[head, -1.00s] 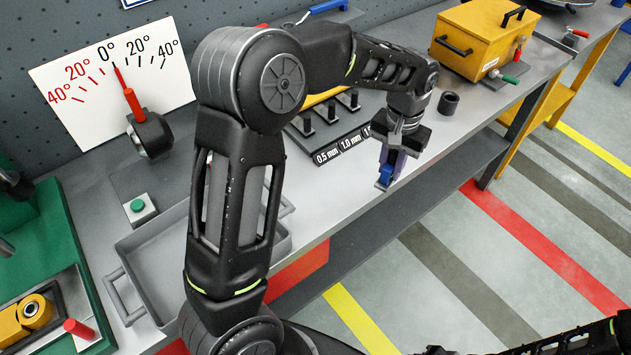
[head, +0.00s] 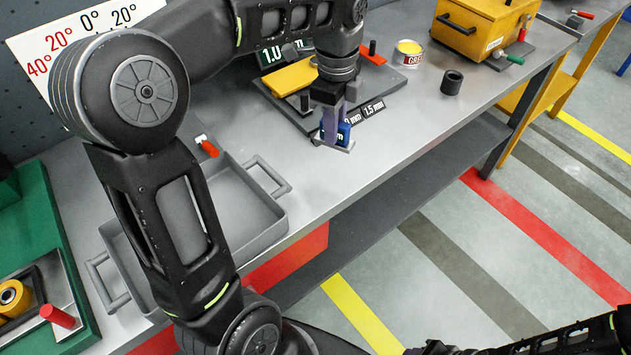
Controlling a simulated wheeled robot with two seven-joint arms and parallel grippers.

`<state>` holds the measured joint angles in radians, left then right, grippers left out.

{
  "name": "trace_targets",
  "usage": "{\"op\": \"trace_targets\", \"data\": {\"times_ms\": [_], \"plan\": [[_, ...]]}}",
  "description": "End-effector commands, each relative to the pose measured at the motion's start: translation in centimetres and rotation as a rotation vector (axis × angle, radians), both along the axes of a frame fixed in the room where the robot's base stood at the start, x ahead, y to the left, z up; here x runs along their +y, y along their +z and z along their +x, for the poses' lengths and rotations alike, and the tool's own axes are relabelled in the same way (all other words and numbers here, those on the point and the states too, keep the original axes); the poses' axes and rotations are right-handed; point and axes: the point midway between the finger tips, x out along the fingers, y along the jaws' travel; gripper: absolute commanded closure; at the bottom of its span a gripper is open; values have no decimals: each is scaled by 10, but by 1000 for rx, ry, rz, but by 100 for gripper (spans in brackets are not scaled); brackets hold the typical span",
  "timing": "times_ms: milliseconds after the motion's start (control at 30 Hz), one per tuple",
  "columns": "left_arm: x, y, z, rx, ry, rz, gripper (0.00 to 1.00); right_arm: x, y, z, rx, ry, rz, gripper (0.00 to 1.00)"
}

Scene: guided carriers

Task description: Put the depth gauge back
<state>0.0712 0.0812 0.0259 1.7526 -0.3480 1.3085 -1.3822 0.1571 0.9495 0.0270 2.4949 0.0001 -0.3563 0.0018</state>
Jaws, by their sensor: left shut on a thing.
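My left gripper (head: 335,140) points down over the front edge of the dark gauge rack (head: 292,124) and is shut on a blue piece, probably the depth gauge (head: 345,132). Only part of the piece shows between the fingers. The rack has dark posts and a row of labels, of which "1.5 mm" reads clearly; my gripper covers others. A yellow piece (head: 290,78) lies on the rack behind the gripper. My arm hides the rack's back part. I cannot tell whether the held piece touches the rack. My right gripper is not in view.
A grey tray (head: 270,236) stands on the bench (head: 420,106) left of the rack. A tin (head: 408,54), a dark ring (head: 452,82) and a yellow box (head: 484,32) stand to the right. The bench's front edge is close to the rack.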

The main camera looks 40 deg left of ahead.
Motion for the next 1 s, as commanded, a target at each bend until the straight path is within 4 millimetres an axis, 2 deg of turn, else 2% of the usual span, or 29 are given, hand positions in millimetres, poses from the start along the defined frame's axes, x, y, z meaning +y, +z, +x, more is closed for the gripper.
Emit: {"op": "trace_targets", "data": {"times_ms": [33,100,267,667,767,1000], "plan": [[7,-1,-7,-6,-90,4,100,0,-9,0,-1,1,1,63],[14,4,-16,-7,-216,7,100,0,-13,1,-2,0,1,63],[22,11,-28,-6,-393,15,100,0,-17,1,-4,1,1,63],[23,12,-30,-4,-437,15,100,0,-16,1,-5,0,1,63],[23,5,-31,-1,-436,15,100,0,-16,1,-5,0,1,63],[23,-36,-31,-1,-436,15,100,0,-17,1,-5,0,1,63]]}}
